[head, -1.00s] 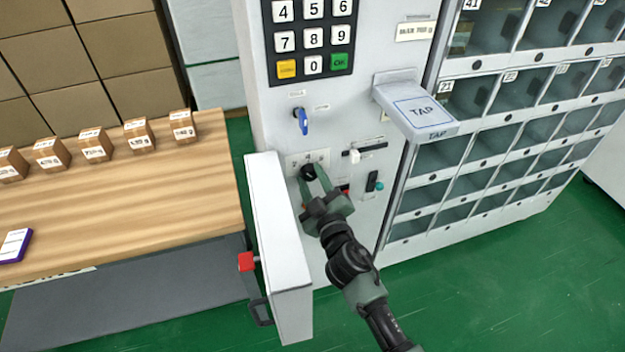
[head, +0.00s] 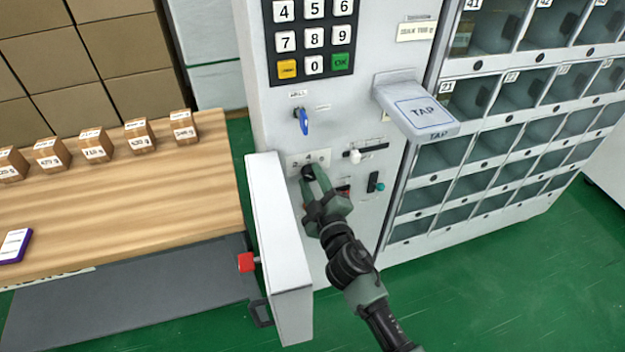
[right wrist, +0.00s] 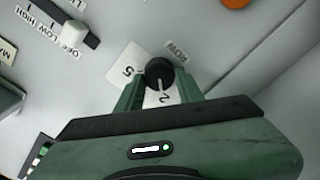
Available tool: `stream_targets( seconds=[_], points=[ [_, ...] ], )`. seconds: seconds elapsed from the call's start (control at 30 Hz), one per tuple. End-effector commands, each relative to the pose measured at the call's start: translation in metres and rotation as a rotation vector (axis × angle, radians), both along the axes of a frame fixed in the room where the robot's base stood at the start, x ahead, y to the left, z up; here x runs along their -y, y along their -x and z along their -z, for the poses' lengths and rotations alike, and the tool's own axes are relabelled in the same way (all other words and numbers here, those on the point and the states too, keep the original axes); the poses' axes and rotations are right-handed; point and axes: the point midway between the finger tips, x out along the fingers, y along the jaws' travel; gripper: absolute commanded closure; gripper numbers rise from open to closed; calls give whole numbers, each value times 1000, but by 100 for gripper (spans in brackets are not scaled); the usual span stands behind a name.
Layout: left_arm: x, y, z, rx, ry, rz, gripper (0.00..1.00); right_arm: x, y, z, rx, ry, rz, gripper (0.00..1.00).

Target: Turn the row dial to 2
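The row dial (right wrist: 159,72) is a round black knob with a white pointer line, low on the grey machine front. The dial (head: 307,170) also shows in the head view, partly covered by my gripper. My right gripper (head: 313,175) has its green fingers on both sides of the dial, closed about it; the fingers also show in the right wrist view (right wrist: 160,82). My left gripper is not in view.
A white open door (head: 276,245) stands out just left of my right gripper. A blue key (head: 302,121), a white slider (head: 355,156) and a teal-tipped switch (head: 376,183) are close by on the panel. The TAP shelf (head: 417,107) juts out at the upper right.

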Motion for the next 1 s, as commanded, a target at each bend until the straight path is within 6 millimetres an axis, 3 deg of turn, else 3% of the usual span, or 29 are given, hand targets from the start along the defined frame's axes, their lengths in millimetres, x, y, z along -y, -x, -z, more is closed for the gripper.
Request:
stream_targets(
  seconds=[0.03, 0.07, 0.43, 0.8, 1.0],
  points=[
    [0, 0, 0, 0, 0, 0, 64, 0, 0, 1, -1, 3, 0, 50],
    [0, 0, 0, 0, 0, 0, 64, 0, 0, 1, -2, 2, 0, 43],
    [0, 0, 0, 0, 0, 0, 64, 1, 4, 1, -1, -1, -1, 43],
    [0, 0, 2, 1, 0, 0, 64, 19, 58, 3, -3, -1, 0, 43],
    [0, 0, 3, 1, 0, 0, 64, 24, 74, 1, -2, 1, 0, 43]
  ],
)
